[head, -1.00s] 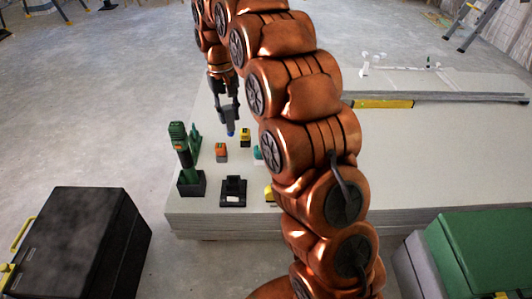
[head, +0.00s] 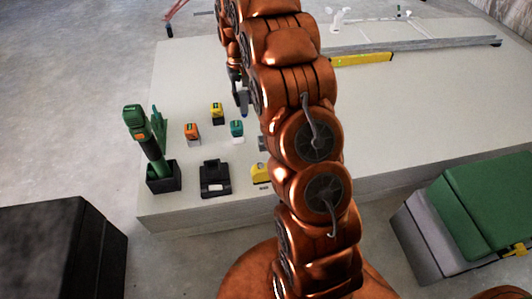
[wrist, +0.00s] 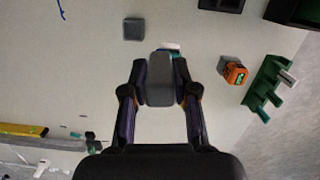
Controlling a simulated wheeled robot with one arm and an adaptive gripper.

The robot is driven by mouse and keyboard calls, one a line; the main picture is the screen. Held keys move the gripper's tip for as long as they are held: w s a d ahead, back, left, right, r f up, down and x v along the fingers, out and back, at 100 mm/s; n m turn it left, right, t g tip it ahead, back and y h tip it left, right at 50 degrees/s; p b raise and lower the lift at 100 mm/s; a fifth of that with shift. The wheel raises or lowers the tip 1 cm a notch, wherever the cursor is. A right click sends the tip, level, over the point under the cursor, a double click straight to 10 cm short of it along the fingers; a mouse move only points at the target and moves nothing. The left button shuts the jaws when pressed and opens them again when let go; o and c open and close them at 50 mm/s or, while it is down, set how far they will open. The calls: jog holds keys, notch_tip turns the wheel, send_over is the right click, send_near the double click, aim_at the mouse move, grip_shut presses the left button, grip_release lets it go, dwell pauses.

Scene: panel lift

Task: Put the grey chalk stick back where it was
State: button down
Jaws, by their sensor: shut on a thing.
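My gripper (wrist: 160,85) is shut on a grey, rounded, elongated piece, which I take as the grey chalk stick (wrist: 160,65). In the head view the stick (head: 243,103) shows blue-grey below the fingers, above the panel stack (head: 385,120). My arm hides part of the gripper there. A green rack (wrist: 268,88) with open slots stands on the panels at the right of the wrist view, apart from the gripper. A pale stick-like piece shows at one slot. In the head view the rack (head: 158,125) is partly hidden behind a green drill (head: 143,135).
Orange (head: 192,132), yellow (head: 217,112) and teal (head: 237,130) small tools stand near the rack. A black base (head: 215,178) sits in front. A dark grey block (wrist: 133,28) and a yellow level (head: 362,59) lie on the panels. The panel middle is clear.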

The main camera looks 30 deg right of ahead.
jog(key=shift+m, duration=0.7)
jog(key=d+f+b, duration=0.1)
jog(key=d+f, duration=0.1)
jog(key=f, duration=0.4)
jog(key=s+d+f+b, duration=0.1)
jog(key=d+f+b, duration=0.1)
jog(key=f, duration=0.4)
jog(key=s+d+f+b, duration=0.1)
jog(key=d+f+b, duration=0.1)
jog(key=f, duration=0.4)
jog(key=shift+s+d+f, duration=0.15)
jog(key=shift+s+d, duration=0.1)
jog(key=shift+d, duration=0.05)
jog(key=shift+f, duration=0.1)
jog(key=c, duration=0.9)
grip_release()
